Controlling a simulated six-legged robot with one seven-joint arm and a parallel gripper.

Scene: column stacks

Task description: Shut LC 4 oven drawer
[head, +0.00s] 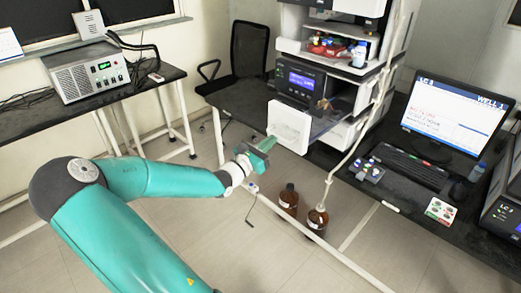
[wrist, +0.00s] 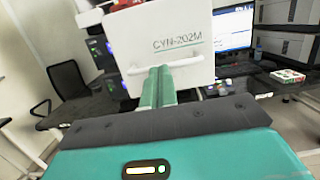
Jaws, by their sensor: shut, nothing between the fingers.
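The oven drawer's white front panel (head: 290,125) stands out from the instrument column, apart from the units behind it. In the wrist view the panel (wrist: 195,35) fills the upper middle, with the text "CYN-202M" and a white bar handle (wrist: 190,62) along its lower part. My gripper (head: 270,143) is at the panel's left side in the head view, its green fingers shut with nothing between them. In the wrist view the fingertips (wrist: 160,70) overlap the panel's lower left and the handle's middle. I cannot tell whether they touch it.
The instrument column (head: 300,80) stands on a black bench. Brown bottles (head: 289,198) stand on the floor below the panel. A monitor (head: 452,112) and keyboard (head: 410,167) are at right, a black chair (head: 245,55) behind. Open floor lies in front.

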